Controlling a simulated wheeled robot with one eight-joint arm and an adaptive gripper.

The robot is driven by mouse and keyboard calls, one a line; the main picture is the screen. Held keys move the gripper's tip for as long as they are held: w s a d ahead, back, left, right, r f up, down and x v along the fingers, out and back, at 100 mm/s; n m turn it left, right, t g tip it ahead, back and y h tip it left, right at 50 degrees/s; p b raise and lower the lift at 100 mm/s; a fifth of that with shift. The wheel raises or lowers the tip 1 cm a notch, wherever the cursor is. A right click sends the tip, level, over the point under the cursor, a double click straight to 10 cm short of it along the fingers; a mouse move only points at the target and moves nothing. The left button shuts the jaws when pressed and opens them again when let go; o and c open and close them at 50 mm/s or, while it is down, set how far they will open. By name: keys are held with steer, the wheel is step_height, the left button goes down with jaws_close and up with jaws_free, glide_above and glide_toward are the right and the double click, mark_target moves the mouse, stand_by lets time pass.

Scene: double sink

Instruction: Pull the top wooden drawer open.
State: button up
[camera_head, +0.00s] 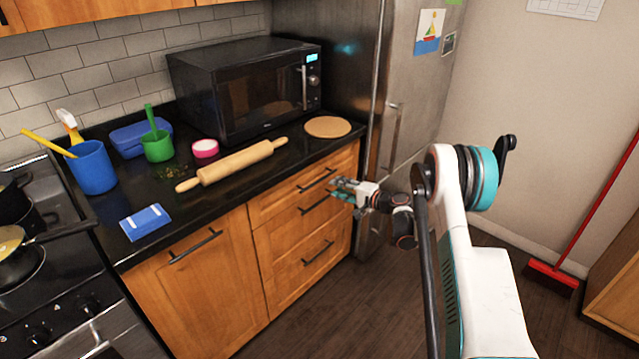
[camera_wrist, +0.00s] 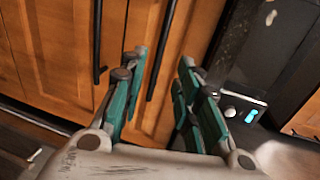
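The top wooden drawer (camera_head: 285,197) is shut, flush under the counter's right end, with a dark bar handle (camera_head: 317,180). A second drawer handle (camera_head: 315,205) is just below it. My gripper (camera_head: 338,187) is in front of the drawers' right side, close to the right ends of these two handles. In the wrist view my gripper (camera_wrist: 160,85) is open, its teal fingers apart with nothing held. A dark bar handle (camera_wrist: 163,45) shows between and beyond the fingers; I cannot tell for certain which drawer it belongs to, or whether the fingers touch anything.
A lower drawer (camera_head: 300,262) and a cupboard door (camera_head: 200,285) are shut. The fridge (camera_head: 405,110) stands right of the drawers, close to my gripper. A rolling pin (camera_head: 232,165), round board (camera_head: 327,127) and microwave (camera_head: 250,85) are on the counter. Floor before the drawers is clear.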

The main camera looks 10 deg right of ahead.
mark_target(320, 180)
steer(key=b+x, duration=0.3)
steer(key=x, duration=0.7)
steer(key=shift+a, duration=0.15)
jaws_close()
